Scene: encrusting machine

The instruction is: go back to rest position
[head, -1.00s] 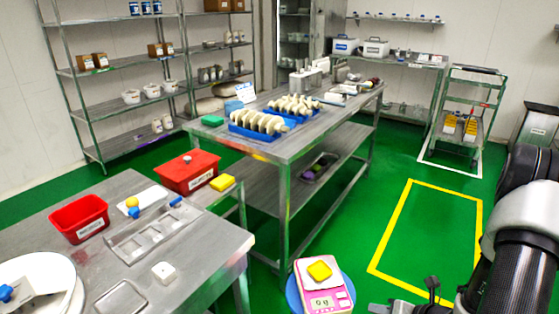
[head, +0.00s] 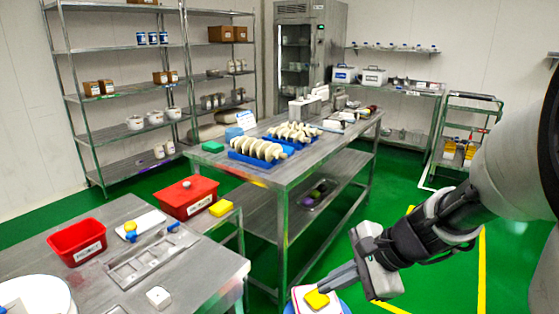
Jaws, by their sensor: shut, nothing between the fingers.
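My gripper (head: 332,279) shows at the lower right of the head view, at the end of my arm, which reaches in from the right edge. Its fingers point down and left and are shut with nothing between them. They are close to a yellow block (head: 316,299) on the scale (head: 335,306) at the bottom edge. I cannot tell whether the fingertips touch the block. Most of the scale lies outside the frame.
A long steel table (head: 340,140) with blue trays stands centrally. Green floor (head: 408,182) is open to its right.

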